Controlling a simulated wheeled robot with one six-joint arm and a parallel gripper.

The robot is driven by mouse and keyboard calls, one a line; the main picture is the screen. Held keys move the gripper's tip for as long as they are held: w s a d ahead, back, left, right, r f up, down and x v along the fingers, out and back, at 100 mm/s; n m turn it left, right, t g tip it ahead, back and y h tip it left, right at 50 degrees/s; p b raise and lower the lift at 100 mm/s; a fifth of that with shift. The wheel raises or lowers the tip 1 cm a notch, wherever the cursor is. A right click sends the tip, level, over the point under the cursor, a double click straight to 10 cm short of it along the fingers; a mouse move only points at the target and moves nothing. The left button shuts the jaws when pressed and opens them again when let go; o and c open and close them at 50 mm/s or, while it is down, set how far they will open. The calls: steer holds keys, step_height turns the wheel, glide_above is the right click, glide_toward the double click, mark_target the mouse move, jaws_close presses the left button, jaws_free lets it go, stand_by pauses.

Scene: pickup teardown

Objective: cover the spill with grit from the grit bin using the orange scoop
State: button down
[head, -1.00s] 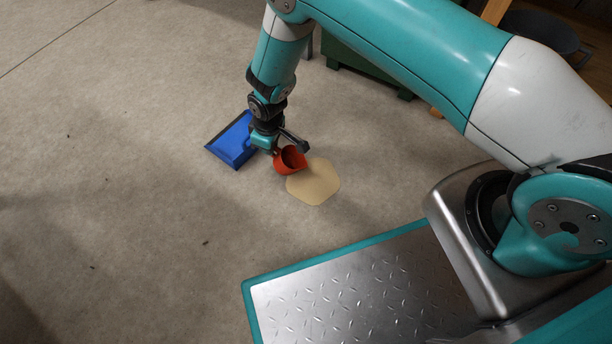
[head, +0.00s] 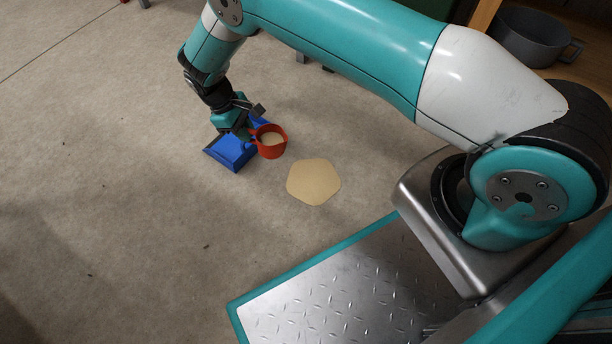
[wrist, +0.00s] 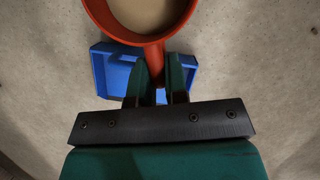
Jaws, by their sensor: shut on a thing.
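My gripper (head: 247,122) is shut on the handle of the orange-red scoop (head: 272,154), which also shows in the wrist view (wrist: 141,41). The scoop is upright, with tan material inside it. It is held above the floor, up and to the left of a flat tan patch (head: 313,182). The patch looks evenly tan, and no bare spill shows in it. I cannot make out the grit bin for certain.
A blue dustpan-like object (head: 231,155) lies on the floor below and beside my gripper; it also shows in the wrist view (wrist: 109,76). A grey pot (head: 530,38) stands on a wooden surface at the upper right. The floor at the left is clear.

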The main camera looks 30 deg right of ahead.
steer(key=shift+a+r+p, duration=0.1)
steer(key=shift+r+p, duration=0.2)
steer(key=shift+r, duration=0.2)
step_height(320, 180, up, 4)
steer(key=p, duration=0.3)
steer(key=shift+r+p, duration=0.25)
steer(key=shift+p, duration=0.15)
steer(key=shift+f, duration=0.1)
steer(key=s+d+r+m+y+p, duration=0.1)
steer(key=s+d+r+m+p, duration=0.35)
steer(key=r, duration=0.65)
steer(key=s+d+r+m+g+y+p, duration=0.1)
steer(key=d+r+p, duration=0.55)
steer(key=r, duration=0.35)
steer(key=s+d+r+m+y+p, duration=0.1)
steer(key=s+d+r+m+p, duration=0.25)
steer(key=d+r, duration=0.55)
step_height(320, 180, up, 30)
steer(key=s+a+p, duration=0.1)
steer(key=a+p, duration=0.1)
steer(key=p, duration=3.6)
steer(key=shift+s+f+p, duration=0.15)
steer(key=shift+s+p, duration=0.05)
steer(key=shift+p, duration=0.1)
